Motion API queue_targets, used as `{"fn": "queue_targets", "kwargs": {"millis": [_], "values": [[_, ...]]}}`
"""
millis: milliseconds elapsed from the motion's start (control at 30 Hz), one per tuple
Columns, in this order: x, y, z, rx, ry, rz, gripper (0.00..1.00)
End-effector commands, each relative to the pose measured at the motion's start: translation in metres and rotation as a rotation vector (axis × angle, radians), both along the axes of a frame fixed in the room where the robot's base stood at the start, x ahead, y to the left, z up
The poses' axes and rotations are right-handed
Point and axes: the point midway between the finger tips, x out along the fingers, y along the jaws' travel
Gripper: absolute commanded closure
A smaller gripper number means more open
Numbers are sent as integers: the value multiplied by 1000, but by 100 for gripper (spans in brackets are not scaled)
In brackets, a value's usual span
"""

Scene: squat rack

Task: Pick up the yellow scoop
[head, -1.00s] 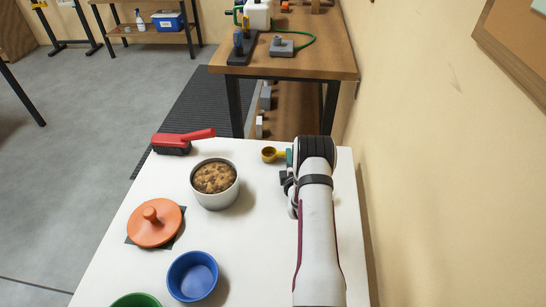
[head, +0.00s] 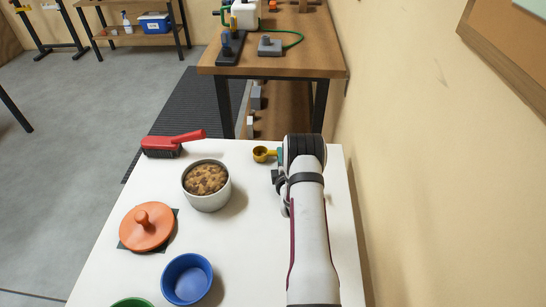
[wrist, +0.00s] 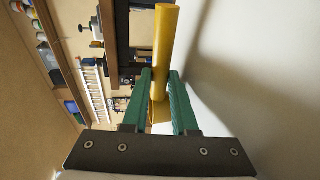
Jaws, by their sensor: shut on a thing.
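The yellow scoop (head: 262,154) is at the far right part of the white table in the head view, its round cup to the left of my gripper (head: 279,156). In the wrist view the scoop's yellow handle (wrist: 164,50) stands between the green fingers of my gripper (wrist: 160,88). My gripper is shut on the scoop. Part of the scoop is hidden behind the fingers and my wrist. I cannot tell for sure whether the scoop touches the table.
The white table (head: 235,255) holds a pot of brown food (head: 208,198), a red-handled brush (head: 172,145), an orange lid (head: 147,226) on a dark mat, a blue bowl (head: 187,279) and a green bowl (head: 132,302). A wall (head: 420,180) stands close on the right.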

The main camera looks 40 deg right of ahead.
Motion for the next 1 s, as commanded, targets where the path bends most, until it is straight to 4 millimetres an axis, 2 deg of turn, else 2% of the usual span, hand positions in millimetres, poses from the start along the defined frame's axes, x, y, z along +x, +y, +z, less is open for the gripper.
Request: {"fn": "queue_targets", "kwargs": {"millis": [167,267,700,833,1000], "values": [[0,0,20,-1,-2,0,100],[1,0,40,-4,-2,0,100],[-93,-35,98,-3,-1,-5,100],[-106,-39,107,-2,0,-2,100],[-110,-40,109,-1,1,0,100]]}}
